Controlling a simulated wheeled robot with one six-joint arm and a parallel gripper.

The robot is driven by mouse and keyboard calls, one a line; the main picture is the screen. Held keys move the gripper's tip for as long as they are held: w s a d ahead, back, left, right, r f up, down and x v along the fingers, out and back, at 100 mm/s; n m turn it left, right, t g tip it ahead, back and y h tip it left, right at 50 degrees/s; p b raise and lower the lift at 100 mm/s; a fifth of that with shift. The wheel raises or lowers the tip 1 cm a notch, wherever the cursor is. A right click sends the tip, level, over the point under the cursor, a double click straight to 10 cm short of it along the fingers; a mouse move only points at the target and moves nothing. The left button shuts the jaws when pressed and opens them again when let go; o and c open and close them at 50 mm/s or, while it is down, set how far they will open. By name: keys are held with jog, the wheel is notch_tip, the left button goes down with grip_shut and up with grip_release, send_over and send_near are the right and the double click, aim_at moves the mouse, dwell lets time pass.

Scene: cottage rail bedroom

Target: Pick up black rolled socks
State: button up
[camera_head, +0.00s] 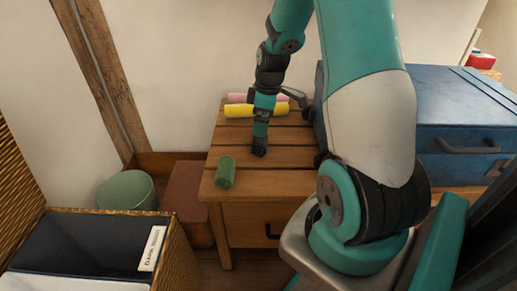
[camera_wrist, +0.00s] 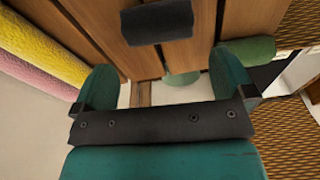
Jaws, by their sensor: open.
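The black rolled socks (camera_wrist: 157,22) lie on the slatted wooden top of a small cabinet (camera_head: 290,183), at the top of the wrist view. My gripper (camera_wrist: 163,78) is open, with its two teal fingers apart and nothing between them. The socks are beyond the fingertips in that view, apart from them. In the head view my gripper (camera_head: 260,138) points down over the cabinet top. The dark shape at its tip is too small to tell socks from fingers.
A green roll (camera_head: 226,172) lies near the cabinet's left edge. Yellow (camera_head: 256,111) and pink (camera_head: 237,98) rolls lie at the back. A blue case (camera_head: 462,115) stands right; a lined wicker basket (camera_head: 180,262) and green round container (camera_head: 127,190) stand left.

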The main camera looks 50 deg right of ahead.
aim_at(258, 141)
jog(key=f, duration=0.1)
jog(key=f+b, duration=0.1)
jog(key=f, duration=0.1)
jog(key=shift+w+a+f, duration=0.15)
jog(key=shift+w+f, duration=0.05)
jog(key=shift+f, duration=0.1)
jog(key=f+b, duration=0.2)
jog(key=f, duration=0.1)
jog(key=f+b, duration=0.1)
jog(key=f, duration=0.1)
jog(key=shift+w+a+f, duration=0.1)
jog(key=shift+w+f, duration=0.05)
jog(key=shift+w, duration=0.1)
jog(key=c, duration=0.6)
jog(key=shift+r, duration=0.2)
